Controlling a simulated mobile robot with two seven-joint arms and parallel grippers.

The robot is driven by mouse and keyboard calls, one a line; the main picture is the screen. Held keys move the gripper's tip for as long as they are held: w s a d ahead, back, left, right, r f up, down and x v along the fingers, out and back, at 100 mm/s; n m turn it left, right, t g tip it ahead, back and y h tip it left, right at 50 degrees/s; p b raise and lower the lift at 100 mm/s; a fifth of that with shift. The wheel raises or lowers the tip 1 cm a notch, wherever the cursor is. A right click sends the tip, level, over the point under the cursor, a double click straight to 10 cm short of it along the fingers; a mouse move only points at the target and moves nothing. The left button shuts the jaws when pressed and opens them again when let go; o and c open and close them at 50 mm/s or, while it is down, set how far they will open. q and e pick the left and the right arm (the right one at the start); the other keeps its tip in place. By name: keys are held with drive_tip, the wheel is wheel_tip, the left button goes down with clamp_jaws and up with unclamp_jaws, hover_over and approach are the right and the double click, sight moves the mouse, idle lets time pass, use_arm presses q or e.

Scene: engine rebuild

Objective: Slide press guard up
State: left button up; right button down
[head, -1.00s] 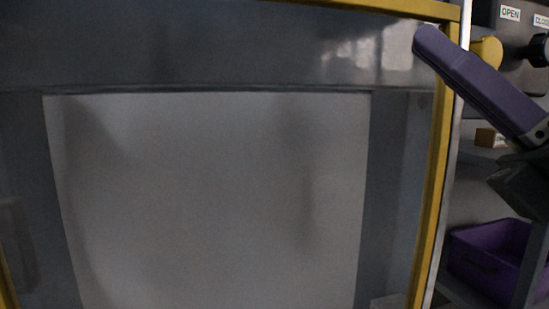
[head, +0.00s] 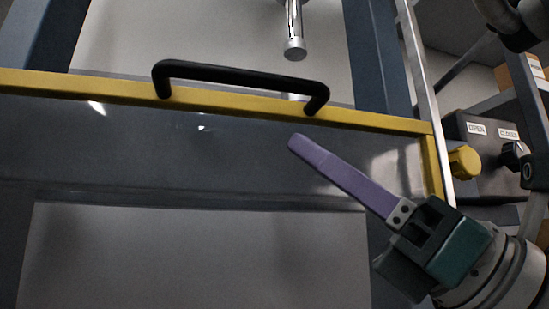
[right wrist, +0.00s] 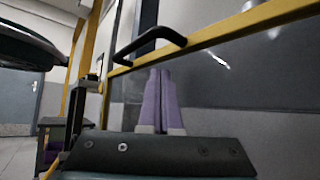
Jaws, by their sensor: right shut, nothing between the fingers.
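The press guard is a clear panel in a yellow frame (head: 380,119). A black bar handle (head: 240,76) is fixed on its top rail. In the head view my right gripper (head: 296,142), with purple fingers, is in front of the panel, below and close to the handle's right end, not on it. Its fingers (right wrist: 161,75) are shut together and empty in the right wrist view, where the handle (right wrist: 150,43) shows just above and beyond the fingertips. My left gripper is not in view.
A metal press ram (head: 294,30) hangs behind the guard's top rail. To the right are a control box with OPEN and CLOSED labels (head: 478,129), a yellow knob (head: 464,162) and a black knob (head: 515,155). A pale upright rail (head: 420,80) runs along the guard's right side.

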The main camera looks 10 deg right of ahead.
sight(337, 129)
drive_tip(key=shift+s+d+r, duration=0.25)
drive_tip(key=shift+d+r, duration=0.1)
drive_tip(key=shift+r, duration=0.3)
drive_tip(key=shift+s+d+r, duration=0.2)
drive_tip(key=shift+d+r, duration=0.1)
drive_tip(key=shift+r, duration=0.3)
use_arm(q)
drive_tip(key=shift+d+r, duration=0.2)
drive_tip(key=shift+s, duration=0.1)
